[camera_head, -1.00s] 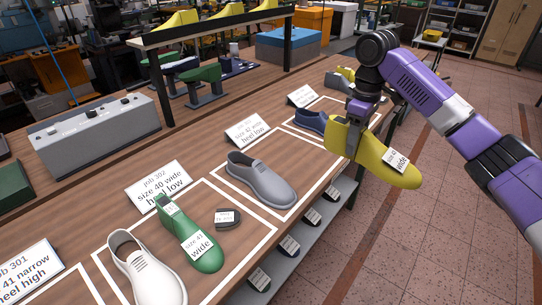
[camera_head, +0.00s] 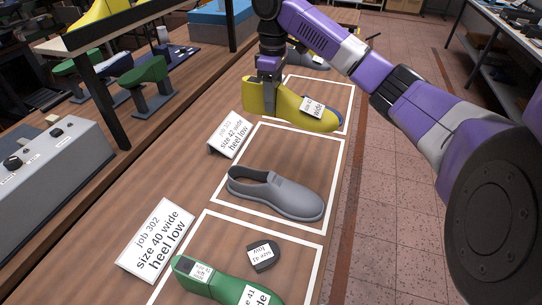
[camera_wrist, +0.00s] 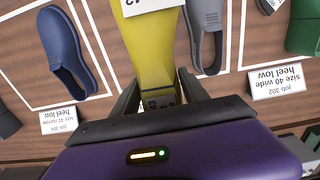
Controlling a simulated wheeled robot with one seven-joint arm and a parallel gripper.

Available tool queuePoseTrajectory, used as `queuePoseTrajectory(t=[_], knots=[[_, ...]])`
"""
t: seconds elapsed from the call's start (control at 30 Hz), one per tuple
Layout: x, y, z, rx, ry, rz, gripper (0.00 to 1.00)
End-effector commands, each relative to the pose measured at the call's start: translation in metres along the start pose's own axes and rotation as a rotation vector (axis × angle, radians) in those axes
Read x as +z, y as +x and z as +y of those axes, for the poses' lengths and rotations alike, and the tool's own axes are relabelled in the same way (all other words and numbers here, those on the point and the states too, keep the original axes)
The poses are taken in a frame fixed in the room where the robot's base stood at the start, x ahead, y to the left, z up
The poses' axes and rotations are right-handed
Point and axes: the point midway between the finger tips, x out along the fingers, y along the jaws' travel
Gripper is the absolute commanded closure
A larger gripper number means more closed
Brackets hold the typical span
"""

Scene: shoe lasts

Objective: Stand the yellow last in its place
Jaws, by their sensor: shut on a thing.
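The yellow last (camera_head: 290,106) hangs in my gripper (camera_head: 268,98), held near its heel end, toe to the right, with a "wide" label on its side. In the head view it is over the far part of the bench, in front of a white-outlined place with a blue shoe mostly hidden behind it. In the wrist view the yellow last (camera_wrist: 148,55) is between the fingers, and the blue shoe (camera_wrist: 70,50) is in an outline to the left. The grey shoe (camera_head: 275,192) lies in the outline marked by the card "job 303, size 42 wide, heel low" (camera_head: 230,135).
Nearer, the card "job 302, size 40 wide, heel low" (camera_head: 157,240) stands by an outline with a green last (camera_head: 225,283) and a dark heel piece (camera_head: 263,256). A rack (camera_head: 100,38) and a grey control box (camera_head: 45,145) stand to the left. The aisle is right.

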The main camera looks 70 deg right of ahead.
Motion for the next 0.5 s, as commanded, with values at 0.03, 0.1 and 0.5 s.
queuePoseTrajectory(t=[0.03,0.1,0.5], knots=[[0.0,0.006,-0.001,-0.004,0.0,0.001,1.0],[0.0,0.018,-0.001,-0.005,-0.001,0.001,1.0],[0.001,0.104,-0.001,-0.003,0.001,-0.003,1.0]])
